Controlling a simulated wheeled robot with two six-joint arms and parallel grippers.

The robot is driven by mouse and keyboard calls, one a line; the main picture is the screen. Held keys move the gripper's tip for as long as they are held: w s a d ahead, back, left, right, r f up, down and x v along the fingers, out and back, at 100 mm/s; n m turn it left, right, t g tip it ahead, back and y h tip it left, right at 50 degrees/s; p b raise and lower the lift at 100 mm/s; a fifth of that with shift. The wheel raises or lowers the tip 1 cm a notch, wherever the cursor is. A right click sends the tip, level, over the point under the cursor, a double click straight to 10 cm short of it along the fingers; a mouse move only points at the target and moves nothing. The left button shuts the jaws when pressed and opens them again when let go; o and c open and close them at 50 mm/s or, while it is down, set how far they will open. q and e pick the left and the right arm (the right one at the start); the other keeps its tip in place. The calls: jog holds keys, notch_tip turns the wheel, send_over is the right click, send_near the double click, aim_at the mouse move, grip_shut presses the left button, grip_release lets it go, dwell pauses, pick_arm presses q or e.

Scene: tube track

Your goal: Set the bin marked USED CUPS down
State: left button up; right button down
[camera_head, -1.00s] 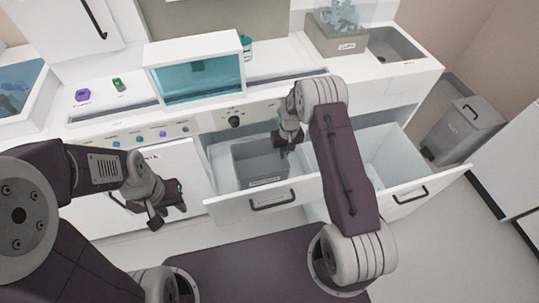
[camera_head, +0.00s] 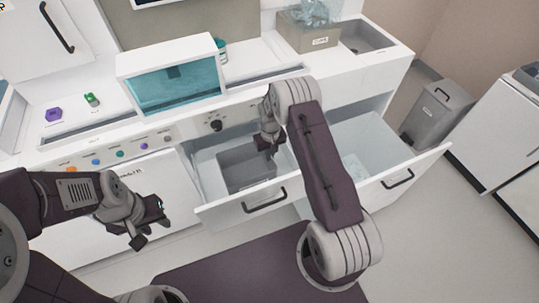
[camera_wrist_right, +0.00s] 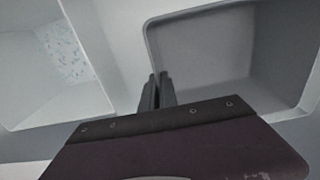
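A grey open-topped bin (camera_head: 247,168) sits within the pulled-out left drawer (camera_head: 207,182). Its label is not visible now, so I cannot read its marking. My right gripper (camera_head: 268,150) is at the bin's right-hand rim, fingers pointing down. In the right wrist view the two fingers (camera_wrist_right: 157,91) are close together at the rim of the bin (camera_wrist_right: 205,55) and appear shut on its wall. The bin looks empty there. Whether its base touches the drawer floor is hidden. My left gripper (camera_head: 152,232) is open and empty in front of the white cabinet.
A second drawer (camera_head: 388,150) stands open to the right, with small pale pieces inside. A labelled box (camera_head: 308,38) holding clear items stands on the counter beside a sink (camera_head: 366,36). A grey lidded bin (camera_head: 432,112) stands on the floor at right.

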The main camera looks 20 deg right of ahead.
jog(key=c, duration=1.6)
grip_release()
jog(key=shift+c, duration=0.2)
notch_tip(320, 180, up, 12)
jog(key=p, duration=0.1)
jog(key=s+a+r, duration=0.2)
jog(key=s+r, duration=0.1)
jog(key=s, duration=0.7)
jog(key=s+a+r+t, duration=0.1)
jog(key=s+r, duration=0.3)
jog(key=s, duration=0.7)
jog(key=shift+s+a+r+m, duration=0.2)
jog(key=shift+a+m, duration=0.1)
jog(key=shift+a, duration=0.15)
